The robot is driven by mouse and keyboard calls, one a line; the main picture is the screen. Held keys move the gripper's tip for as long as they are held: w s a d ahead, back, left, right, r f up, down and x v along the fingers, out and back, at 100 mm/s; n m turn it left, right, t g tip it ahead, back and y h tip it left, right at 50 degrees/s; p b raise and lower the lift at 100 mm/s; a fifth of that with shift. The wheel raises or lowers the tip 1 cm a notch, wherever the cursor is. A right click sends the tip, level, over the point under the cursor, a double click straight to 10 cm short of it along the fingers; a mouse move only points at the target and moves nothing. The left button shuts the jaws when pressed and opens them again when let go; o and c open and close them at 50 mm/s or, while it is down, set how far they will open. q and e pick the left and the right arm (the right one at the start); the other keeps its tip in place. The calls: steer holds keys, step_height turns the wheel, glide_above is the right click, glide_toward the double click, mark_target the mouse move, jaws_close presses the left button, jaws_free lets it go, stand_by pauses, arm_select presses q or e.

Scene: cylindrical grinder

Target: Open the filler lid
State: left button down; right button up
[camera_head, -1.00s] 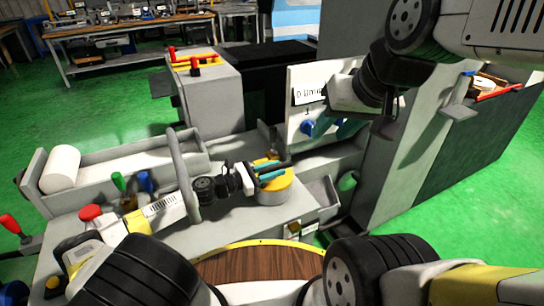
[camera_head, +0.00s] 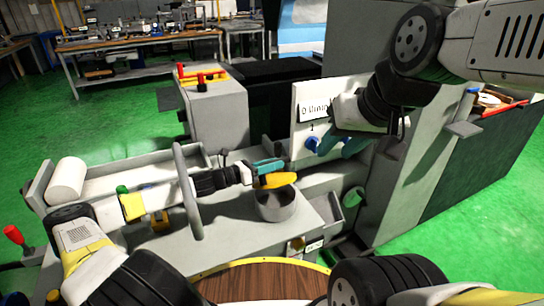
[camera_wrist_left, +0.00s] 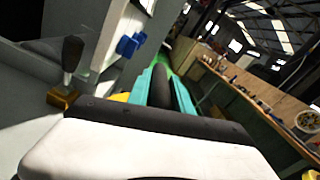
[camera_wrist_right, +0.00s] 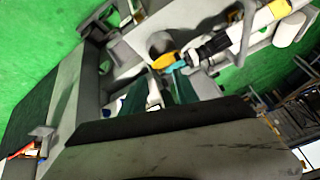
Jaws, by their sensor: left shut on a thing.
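The yellow filler lid (camera_head: 277,181) is tilted up from the round grey filler cup (camera_head: 275,206), whose opening shows below it. The lid (camera_wrist_right: 164,61) and cup also show in the right wrist view. My left gripper (camera_head: 266,165) is shut on the lid from its upper side. In the left wrist view its teal fingers (camera_wrist_left: 166,88) have a dark part between them, and a bit of yellow lid (camera_wrist_left: 120,97) shows beside them. My right gripper (camera_head: 335,143) hangs in front of the white panel, with its fingers apart and empty (camera_wrist_right: 156,92).
A blue knob (camera_head: 312,143) on the white panel (camera_head: 308,88) is close to my right gripper. A grey upright handwheel (camera_head: 188,190) stands by my left wrist. A white roller (camera_head: 67,179) lies in the tray at left. A round wooden top (camera_head: 265,283) is in front.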

steer(key=shift+w, duration=0.1)
steer(key=c, duration=0.6)
steer(key=shift+w+r+m, duration=0.15)
steer(key=shift+w+m, duration=0.15)
steer(key=shift+w, duration=0.05)
jaws_close()
steer(key=m+g+y, duration=1)
steer(key=m+g, duration=0.1)
steer(key=m, duration=1)
glide_above(292, 176)
steer(key=d, duration=0.3)
step_height(292, 176, down, 17)
steer(key=w+d+f+m+t+y, duration=0.1)
steer(key=d+f+m+y, duration=0.25)
steer(key=f, duration=0.25)
steer(key=d+f+m+y, duration=0.3)
steer(key=f+m+y, duration=0.1)
steer(key=f, duration=0.2)
steer(key=shift+h, duration=0.35)
steer(key=x, duration=0.9)
steer(key=shift+w+a, duration=0.25)
steer(key=shift+a, duration=0.05)
